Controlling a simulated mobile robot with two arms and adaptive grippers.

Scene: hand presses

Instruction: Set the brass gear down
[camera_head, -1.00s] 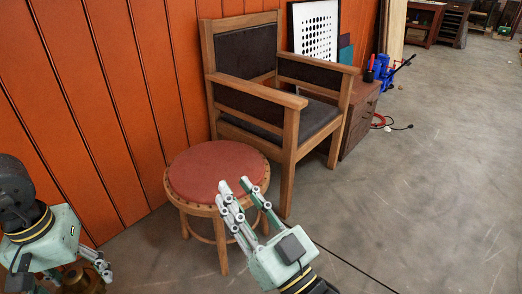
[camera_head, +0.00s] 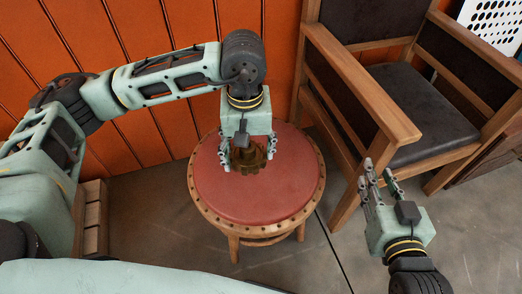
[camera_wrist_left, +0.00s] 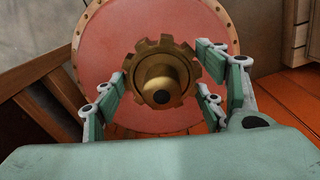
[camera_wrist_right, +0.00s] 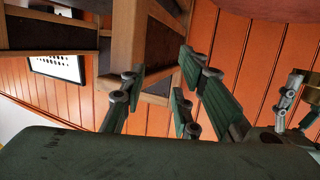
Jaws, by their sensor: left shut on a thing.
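The brass gear (camera_head: 248,158) is a toothed disc with a round hub; it also shows in the left wrist view (camera_wrist_left: 160,80) between the fingers. My left gripper (camera_head: 243,160) is shut on the gear, over the red round seat of the stool (camera_head: 262,205). Whether the gear touches the seat or hangs just above it I cannot tell. My right gripper (camera_head: 377,180) is open and empty, right of the stool and in front of the armchair; its spread fingers show in the right wrist view (camera_wrist_right: 178,95).
A wooden armchair (camera_head: 365,85) with dark padding stands right of the stool. An orange panelled wall (camera_head: 150,30) is behind. A perforated white panel (camera_head: 492,25) leans at the upper right. The front of the red seat is bare.

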